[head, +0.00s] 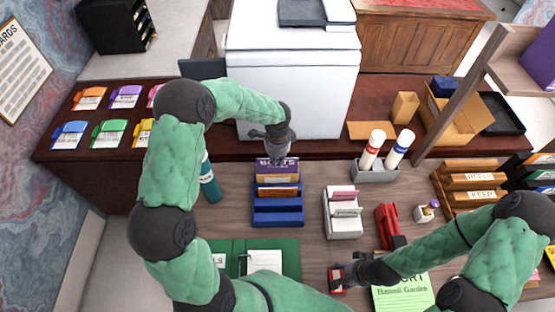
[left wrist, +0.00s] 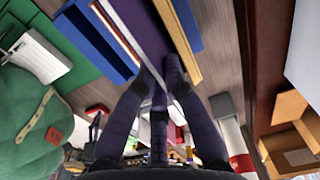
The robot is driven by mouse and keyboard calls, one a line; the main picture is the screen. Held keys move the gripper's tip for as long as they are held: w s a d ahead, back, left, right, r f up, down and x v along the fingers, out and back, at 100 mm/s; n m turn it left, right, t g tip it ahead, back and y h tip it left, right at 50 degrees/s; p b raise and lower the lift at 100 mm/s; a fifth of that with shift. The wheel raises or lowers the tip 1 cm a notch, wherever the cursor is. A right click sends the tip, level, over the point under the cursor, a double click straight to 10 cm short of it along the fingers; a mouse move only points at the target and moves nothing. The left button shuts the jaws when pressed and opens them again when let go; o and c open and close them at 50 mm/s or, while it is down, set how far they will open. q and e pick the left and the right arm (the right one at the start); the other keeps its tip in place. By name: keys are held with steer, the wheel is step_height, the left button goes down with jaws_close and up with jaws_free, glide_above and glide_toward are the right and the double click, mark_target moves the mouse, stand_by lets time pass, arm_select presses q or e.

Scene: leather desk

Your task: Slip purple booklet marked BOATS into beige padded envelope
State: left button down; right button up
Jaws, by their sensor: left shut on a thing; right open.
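The purple booklet (head: 276,168) with white lettering along its top stands at the back of the blue stepped rack (head: 277,217). My left gripper (head: 277,152) comes down from above and is shut on its top edge. In the left wrist view the gripper's fingers (left wrist: 158,82) close on a purple surface (left wrist: 140,28). My right gripper (head: 340,277) is open at the front right, beside a small red object. A flat tan piece (head: 371,130) lies at the back of the desk; I cannot tell whether it is the padded envelope.
Yellow and orange booklets stand in front of the purple one. A teal bottle (head: 210,182) is left of the rack, a white rack (head: 342,213) right. A grey holder (head: 375,174) bears two white tubes. A red stapler-like object (head: 389,225) and green folder (head: 290,250) lie nearer.

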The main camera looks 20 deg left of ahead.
mark_target(277, 171)
arm_select(q)
steer(key=shift+a+f+b, duration=0.1)
steer(key=shift+f+b, duration=0.4)
steer(key=shift+f, duration=0.35)
arm_select(e)
steer(key=shift+w+f, duration=0.4)
steer(key=shift+f, duration=0.1)
arm_select(q)
steer(key=shift+f+b, duration=0.65)
steer(key=shift+f, duration=0.35)
arm_select(e)
steer(key=shift+s+f, duration=0.15)
steer(key=shift+f, duration=0.6)
arm_select(q)
steer(key=c, duration=1.3)
jaws_free()
steer(key=shift+o, duration=0.2)
steer(key=shift+f, duration=0.15)
arm_select(e)
steer(key=shift+f, duration=0.15)
